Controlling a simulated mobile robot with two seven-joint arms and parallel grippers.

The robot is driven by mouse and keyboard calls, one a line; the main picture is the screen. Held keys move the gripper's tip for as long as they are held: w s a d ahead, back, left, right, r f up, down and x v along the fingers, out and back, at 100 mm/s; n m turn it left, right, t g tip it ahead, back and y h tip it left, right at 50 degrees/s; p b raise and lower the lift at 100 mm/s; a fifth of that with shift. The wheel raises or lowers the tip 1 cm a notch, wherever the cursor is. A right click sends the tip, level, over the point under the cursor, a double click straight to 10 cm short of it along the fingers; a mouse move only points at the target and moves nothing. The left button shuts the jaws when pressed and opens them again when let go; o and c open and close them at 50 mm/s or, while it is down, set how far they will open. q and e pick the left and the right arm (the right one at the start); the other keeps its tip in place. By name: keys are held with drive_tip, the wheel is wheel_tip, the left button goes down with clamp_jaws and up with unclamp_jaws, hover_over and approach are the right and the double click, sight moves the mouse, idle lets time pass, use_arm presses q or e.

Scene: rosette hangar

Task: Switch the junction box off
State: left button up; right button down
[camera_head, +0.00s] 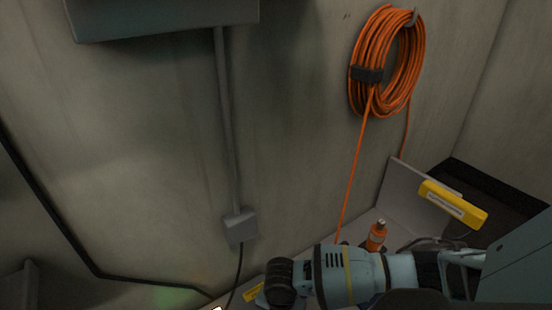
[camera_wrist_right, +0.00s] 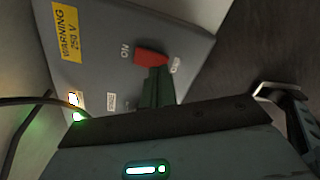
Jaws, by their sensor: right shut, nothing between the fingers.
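The junction box (camera_wrist_right: 95,50) is a grey panel in the right wrist view, with a yellow "WARNING 250 V" label (camera_wrist_right: 67,33). Its red switch handle (camera_wrist_right: 150,57) sits between an "ON" mark on the left and a small label on the right that I cannot read clearly. A green lamp (camera_wrist_right: 77,116) is lit on the panel. My right gripper (camera_wrist_right: 155,75) is shut and empty, its fingertips at the red handle; they seem to touch it. In the head view my right arm reaches in from the right and hides most of that area. My left gripper is not in view.
A black cable (camera_wrist_right: 25,99) crosses the wrist view at left. In the head view, an orange cable coil (camera_head: 385,65) hangs on the wall, a small grey box (camera_head: 239,225) sits below a conduit, and an orange bottle (camera_head: 376,236) stands behind my right arm.

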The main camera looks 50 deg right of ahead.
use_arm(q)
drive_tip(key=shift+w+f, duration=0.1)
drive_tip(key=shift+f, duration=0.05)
use_arm(e)
drive_tip(key=shift+f, duration=0.25)
